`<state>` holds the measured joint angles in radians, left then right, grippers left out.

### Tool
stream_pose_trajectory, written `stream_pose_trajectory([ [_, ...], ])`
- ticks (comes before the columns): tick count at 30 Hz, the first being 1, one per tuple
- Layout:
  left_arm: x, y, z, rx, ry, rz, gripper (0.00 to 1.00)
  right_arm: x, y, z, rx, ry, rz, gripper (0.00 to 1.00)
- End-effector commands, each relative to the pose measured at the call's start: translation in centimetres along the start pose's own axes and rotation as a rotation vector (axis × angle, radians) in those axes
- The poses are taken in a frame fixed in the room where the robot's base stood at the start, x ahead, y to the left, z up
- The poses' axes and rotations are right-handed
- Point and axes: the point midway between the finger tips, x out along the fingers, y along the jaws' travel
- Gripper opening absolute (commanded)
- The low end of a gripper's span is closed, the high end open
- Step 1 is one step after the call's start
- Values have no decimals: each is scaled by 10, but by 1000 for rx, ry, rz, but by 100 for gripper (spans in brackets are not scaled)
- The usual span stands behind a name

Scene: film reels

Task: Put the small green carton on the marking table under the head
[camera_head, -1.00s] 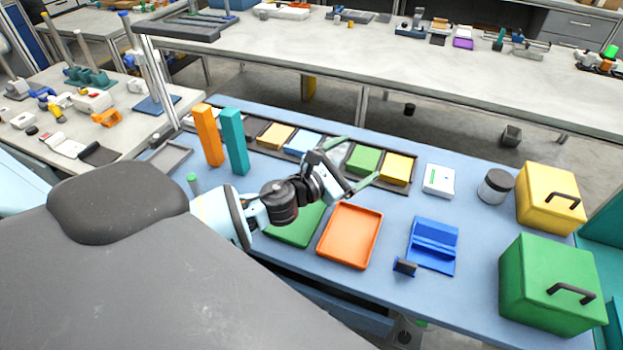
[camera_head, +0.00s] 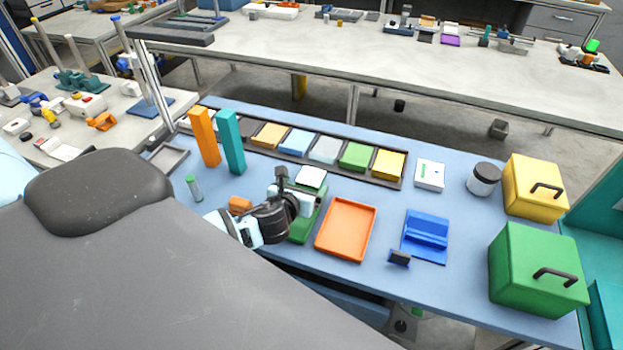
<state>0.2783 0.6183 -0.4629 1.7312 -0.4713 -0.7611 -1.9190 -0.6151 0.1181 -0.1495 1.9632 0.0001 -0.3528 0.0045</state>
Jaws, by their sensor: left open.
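The small green carton (camera_head: 357,156) lies in the dark strip tray (camera_head: 250,148) on the blue bench, between a white carton (camera_head: 325,149) and a yellow carton (camera_head: 389,163). My left gripper (camera_head: 297,187) is open, to the left of and nearer than the green carton, apart from it. It is over the far end of a green tray (camera_head: 302,230), which my arm partly covers. Its fingers are hard to make out beside a pale square (camera_head: 311,177). I cannot tell for sure which thing is the marking table with its head. My right gripper is not in view.
Orange (camera_head: 204,138) and teal (camera_head: 232,142) posts stand left of the strip. An orange tray (camera_head: 346,230), a blue stand (camera_head: 427,236), a white box (camera_head: 430,174), a jar (camera_head: 484,179), and yellow (camera_head: 535,188) and green (camera_head: 538,270) handled boxes stand to the right.

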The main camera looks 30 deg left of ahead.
Motion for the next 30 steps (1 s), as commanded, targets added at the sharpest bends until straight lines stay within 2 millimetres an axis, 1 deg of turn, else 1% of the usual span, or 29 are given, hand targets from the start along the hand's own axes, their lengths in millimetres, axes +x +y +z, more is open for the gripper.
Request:
stream_pose_trajectory([
  [5, 6, 0, 2, -1, -2, 0, 89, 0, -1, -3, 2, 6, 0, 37],
  [12, 37, 2, 3, -2, -1, 0, 89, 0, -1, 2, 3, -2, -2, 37],
  [15, 47, 2, 2, -2, 0, 0, 89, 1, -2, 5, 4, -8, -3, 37],
  [19, 52, 2, 3, 0, -2, -2, 89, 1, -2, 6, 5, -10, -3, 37],
  [25, 52, 2, 4, 0, -3, -2, 89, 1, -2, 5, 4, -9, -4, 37],
  [26, 52, 2, 4, 0, -3, -2, 86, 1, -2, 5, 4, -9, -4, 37],
  [30, 52, 2, 4, 0, -3, -2, 68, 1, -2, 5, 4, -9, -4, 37],
])
